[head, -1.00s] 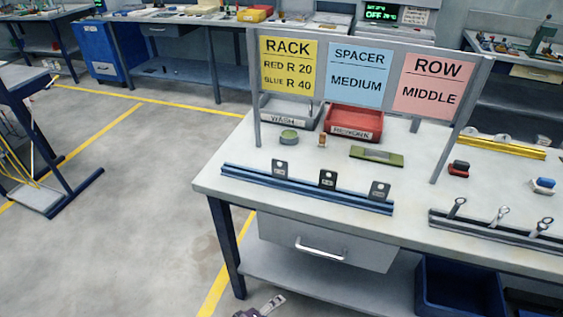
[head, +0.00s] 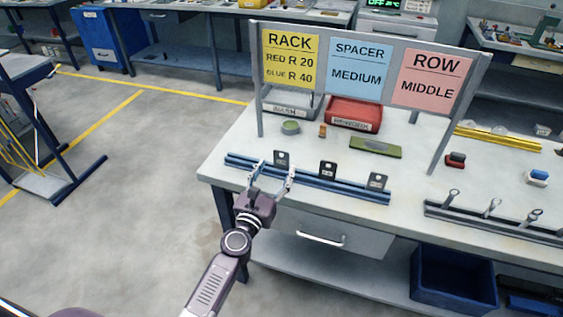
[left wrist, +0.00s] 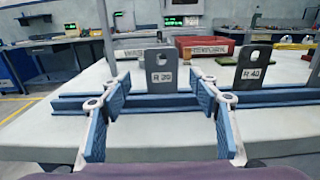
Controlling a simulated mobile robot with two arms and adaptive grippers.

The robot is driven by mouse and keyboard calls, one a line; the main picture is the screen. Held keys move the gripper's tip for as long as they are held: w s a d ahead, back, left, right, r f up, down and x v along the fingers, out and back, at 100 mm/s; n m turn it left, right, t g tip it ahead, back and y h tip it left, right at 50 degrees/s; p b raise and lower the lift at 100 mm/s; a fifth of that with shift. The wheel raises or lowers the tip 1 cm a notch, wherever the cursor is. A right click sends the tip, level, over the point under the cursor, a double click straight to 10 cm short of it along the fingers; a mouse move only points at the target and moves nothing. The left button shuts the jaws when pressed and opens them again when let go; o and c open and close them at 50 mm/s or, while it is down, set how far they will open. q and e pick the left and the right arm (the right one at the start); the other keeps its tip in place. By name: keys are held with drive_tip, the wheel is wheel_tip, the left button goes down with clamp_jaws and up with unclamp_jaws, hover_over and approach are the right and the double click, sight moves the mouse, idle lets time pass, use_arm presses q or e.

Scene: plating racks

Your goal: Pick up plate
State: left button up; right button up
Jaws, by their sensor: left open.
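Several dark grey plates with a hole near the top stand in a blue rack rail (head: 345,188) along the table's front edge. The leftmost plate (head: 282,158) is labelled R 20 in the left wrist view (left wrist: 160,80). The middle plate (head: 328,170) reads R 40 in the left wrist view (left wrist: 252,66). The right plate (head: 377,181) is cut by the edge in the left wrist view. My left gripper (head: 274,172) is open and empty in front of the rail; its fingers (left wrist: 155,90) frame the R 20 plate on both sides. My right gripper is out of view.
A sign board (head: 360,75) stands behind the rail, reading rack, spacer medium, row middle. A red rework tray (head: 353,114), a grey wash tray (head: 290,106) and a green block (head: 375,148) lie behind. A grey rail (head: 490,222) with small tools is at right.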

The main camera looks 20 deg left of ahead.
sight(281, 160)
use_arm(q)
drive_tip(key=w, duration=0.5)
drive_tip(key=shift+w+d+f, duration=0.1)
drive_tip(key=shift+d, duration=0.1)
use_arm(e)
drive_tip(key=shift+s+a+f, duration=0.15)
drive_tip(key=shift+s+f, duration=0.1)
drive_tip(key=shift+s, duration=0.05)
